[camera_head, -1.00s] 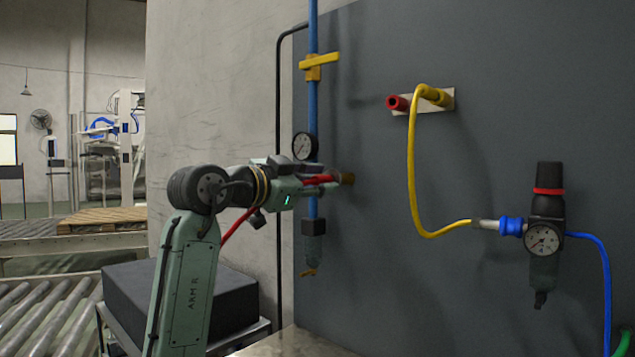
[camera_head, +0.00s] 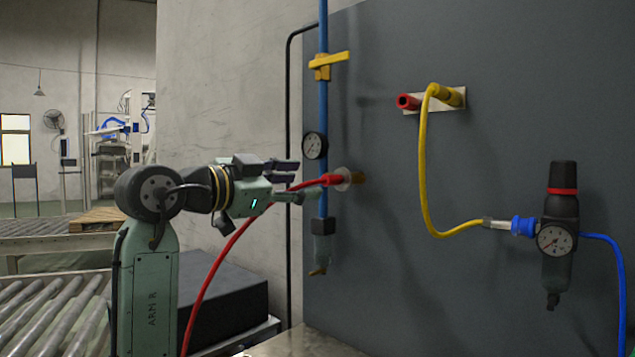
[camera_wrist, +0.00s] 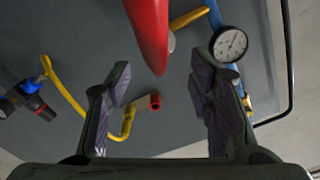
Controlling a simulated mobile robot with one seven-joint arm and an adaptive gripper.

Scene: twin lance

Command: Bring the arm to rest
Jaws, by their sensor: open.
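My gripper (camera_head: 304,181) is open and empty in the head view, to the left of the grey panel (camera_head: 400,250). The red hose (camera_head: 228,243) runs up past my gripper, and its red end sits at the round fitting (camera_head: 344,186) on the panel. In the wrist view my two fingers (camera_wrist: 160,84) stand wide apart. The red hose end (camera_wrist: 148,28) shows at the top of that view, beyond the fingertips and not between the pads. My arm (camera_head: 150,270) is bent, with its forearm pointing right toward the panel.
A blue vertical pipe with a gauge (camera_head: 314,145) and yellow valve (camera_head: 325,66) stands close by my gripper. A yellow hose (camera_head: 423,170) joins a red-and-yellow fitting plate to a regulator (camera_head: 558,240). A black box (camera_head: 225,305) and roller conveyor (camera_head: 45,315) lie left.

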